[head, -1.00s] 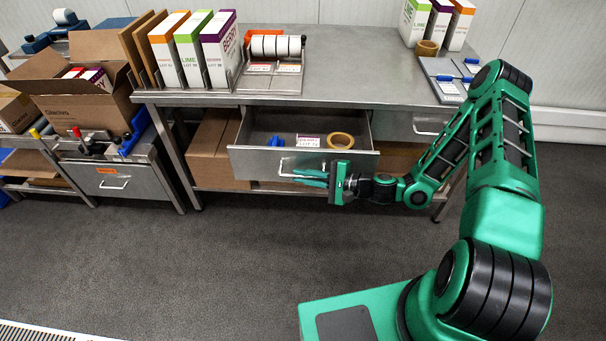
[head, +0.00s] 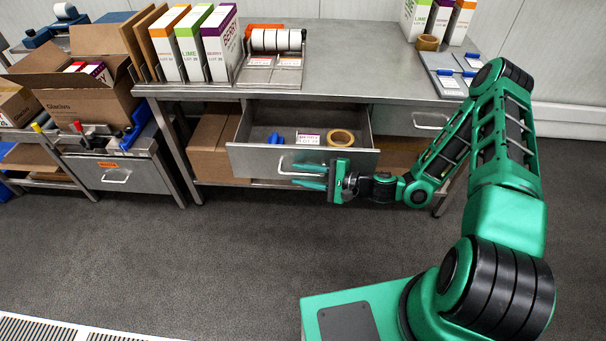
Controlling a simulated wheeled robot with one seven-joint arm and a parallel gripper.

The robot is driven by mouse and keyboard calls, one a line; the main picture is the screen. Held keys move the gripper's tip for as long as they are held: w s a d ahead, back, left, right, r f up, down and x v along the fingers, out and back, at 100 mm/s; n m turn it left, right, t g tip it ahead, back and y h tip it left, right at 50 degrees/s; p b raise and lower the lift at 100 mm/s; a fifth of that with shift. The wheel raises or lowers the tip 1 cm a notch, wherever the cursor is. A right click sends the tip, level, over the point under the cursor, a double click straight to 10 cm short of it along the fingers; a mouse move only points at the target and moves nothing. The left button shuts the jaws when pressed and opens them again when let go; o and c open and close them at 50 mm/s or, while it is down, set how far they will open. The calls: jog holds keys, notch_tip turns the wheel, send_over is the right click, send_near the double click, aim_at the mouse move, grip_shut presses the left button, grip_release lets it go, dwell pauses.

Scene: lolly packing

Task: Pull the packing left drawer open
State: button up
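The left drawer (head: 250,160) of the packing table is pulled out. Its grey front stands well forward of the tabletop edge, and its inside shows. Its bar handle (head: 283,168) is on the front, partly hidden by my fingers. My gripper (head: 308,175) is at the handle, coming from the right. Its two green fingers are spread apart, one above the other, with the handle's right part around or between them. Whether a finger touches the bar I cannot tell.
In the drawer lie a tape roll (head: 341,138), a label card (head: 308,137) and a blue item (head: 275,138). The right drawer (head: 425,120) is shut. Boxes (head: 208,45) stand on the packing table (head: 360,75). A side cabinet (head: 120,175) stands left. The floor in front is clear.

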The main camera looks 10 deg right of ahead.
jog(key=v, duration=1)
jog(key=shift+s+d, duration=0.15)
jog(key=shift+d, duration=0.2)
jog(key=s+d+r+n+g+h, duration=0.65)
jog(key=s+d+n+g, duration=0.25)
jog(key=s+d, duration=0.15)
jog(key=s+d+r+m+h, duration=0.1)
jog(key=s+d+r+h, duration=0.2)
jog(key=s+d+r, duration=0.2)
jog(key=s+d+r+m+h, duration=0.1)
jog(key=s+d+r+h, duration=0.2)
jog(key=s+r, duration=0.8)
notch_tip(320, 180, up, 4)
jog(key=shift+s+d+f, duration=0.1)
jog(key=shift+s+d, duration=0.25)
jog(key=shift+d, duration=0.85)
jog(key=shift+t, duration=0.3)
